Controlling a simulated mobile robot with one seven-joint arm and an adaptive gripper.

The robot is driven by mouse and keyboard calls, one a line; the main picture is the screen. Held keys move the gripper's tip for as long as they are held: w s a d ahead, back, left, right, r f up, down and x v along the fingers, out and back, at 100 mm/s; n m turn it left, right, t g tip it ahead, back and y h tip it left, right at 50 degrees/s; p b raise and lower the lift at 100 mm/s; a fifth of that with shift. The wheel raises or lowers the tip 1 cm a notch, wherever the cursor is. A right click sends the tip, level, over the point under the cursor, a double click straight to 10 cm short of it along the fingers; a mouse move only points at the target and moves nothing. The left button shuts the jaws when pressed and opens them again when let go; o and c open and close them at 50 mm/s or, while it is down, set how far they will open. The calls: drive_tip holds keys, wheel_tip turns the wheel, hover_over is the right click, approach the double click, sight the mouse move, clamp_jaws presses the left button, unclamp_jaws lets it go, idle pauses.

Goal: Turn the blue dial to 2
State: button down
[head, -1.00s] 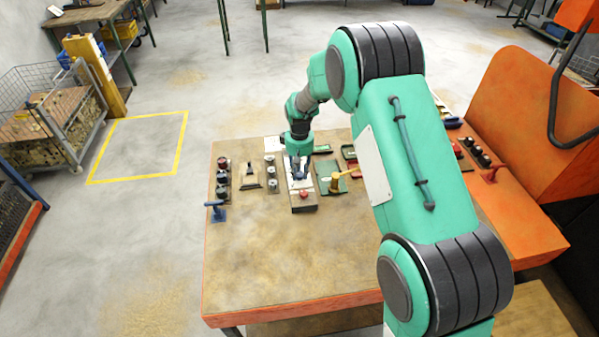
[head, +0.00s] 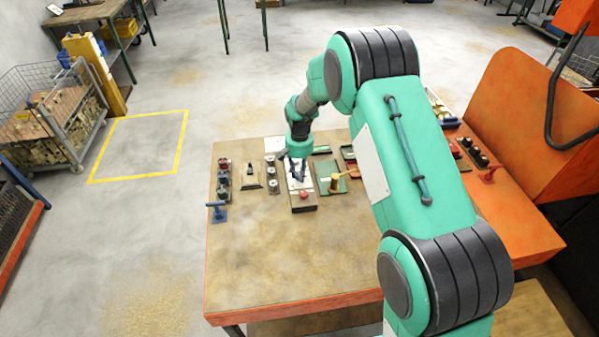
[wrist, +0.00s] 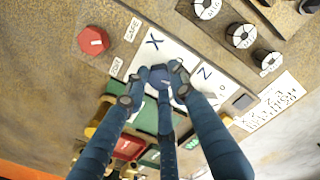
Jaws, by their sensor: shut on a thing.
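The blue dial (wrist: 160,77) sits on a white plate (wrist: 150,50) in the wrist view. Dark marks that look like X and Z or 2 stand on the plate on either side of the dial. The dial's pointer direction is hard to make out. My gripper (wrist: 163,84) points down with its blue fingers around the dial, shut on it. In the head view my gripper (head: 298,176) is over the white plate near the back of the workbench (head: 270,255); the dial itself is hidden there by the fingers.
A red hexagonal knob (wrist: 93,40) is on the same board, beside the plate. A green plate with a yellow handle (head: 337,182) is close on the right. The bench front is bare.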

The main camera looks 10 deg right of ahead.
drive_tip(key=shift+w+r+m, duration=0.15)
drive_tip(key=shift+m, duration=0.5)
drive_tip(key=shift+w+r+m, duration=0.1)
drive_tip(key=shift+w+m, duration=0.05)
drive_tip(key=shift+m, duration=0.5)
drive_tip(key=c, duration=1.5)
unclamp_jaws()
drive_tip(key=shift+o, duration=0.3)
drive_tip(key=shift+s+f, duration=0.1)
wheel_tip(320, 180, up, 12)
